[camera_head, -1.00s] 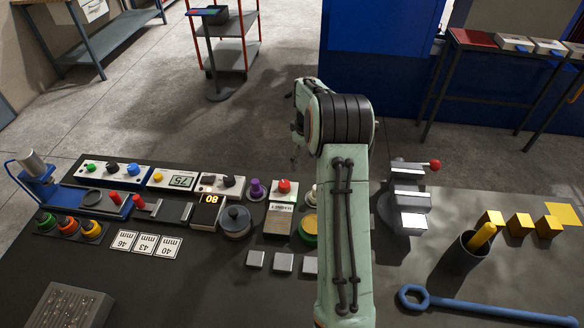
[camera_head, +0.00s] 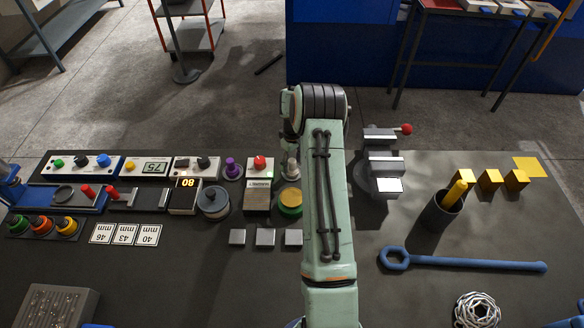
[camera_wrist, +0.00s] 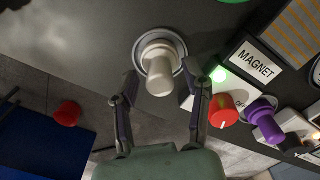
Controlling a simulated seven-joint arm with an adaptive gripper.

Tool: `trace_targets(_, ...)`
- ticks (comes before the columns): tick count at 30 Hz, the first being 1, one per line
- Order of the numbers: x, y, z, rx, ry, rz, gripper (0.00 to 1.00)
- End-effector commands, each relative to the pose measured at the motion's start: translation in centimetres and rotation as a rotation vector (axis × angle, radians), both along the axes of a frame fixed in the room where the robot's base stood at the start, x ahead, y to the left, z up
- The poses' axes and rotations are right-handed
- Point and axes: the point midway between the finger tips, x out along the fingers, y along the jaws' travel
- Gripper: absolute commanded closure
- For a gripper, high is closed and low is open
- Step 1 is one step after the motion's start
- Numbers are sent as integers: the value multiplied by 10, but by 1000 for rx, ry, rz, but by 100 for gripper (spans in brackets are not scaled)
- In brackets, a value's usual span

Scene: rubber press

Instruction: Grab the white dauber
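The white dauber (camera_wrist: 160,72) stands in a round pale holder on the dark table in the wrist view. In the head view the white dauber (camera_head: 292,167) shows just left of my forearm. My gripper (camera_wrist: 167,84) is open, with one finger on each side of the dauber in the wrist view. No finger visibly touches it, and I cannot tell how far below the fingertips it is. In the head view the fingers are too small and shaded to make out.
The magnet box (camera_head: 258,199) with its red knob (camera_wrist: 223,111) and the purple-handled stamp (camera_wrist: 264,119) stand close by. A green-and-yellow round tin (camera_head: 290,205) is in front of the dauber. A grey vise (camera_head: 385,168) stands to the right.

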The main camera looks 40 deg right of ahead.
Motion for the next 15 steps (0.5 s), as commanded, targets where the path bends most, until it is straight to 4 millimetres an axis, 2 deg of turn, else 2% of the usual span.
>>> trace_targets(1,0,0,0,0,0,0,76)
trace_targets(3,0,0,0,0,0,0,98)
trace_targets(4,0,0,0,0,0,0,100)
trace_targets(15,0,0,2,-1,0,0,100)
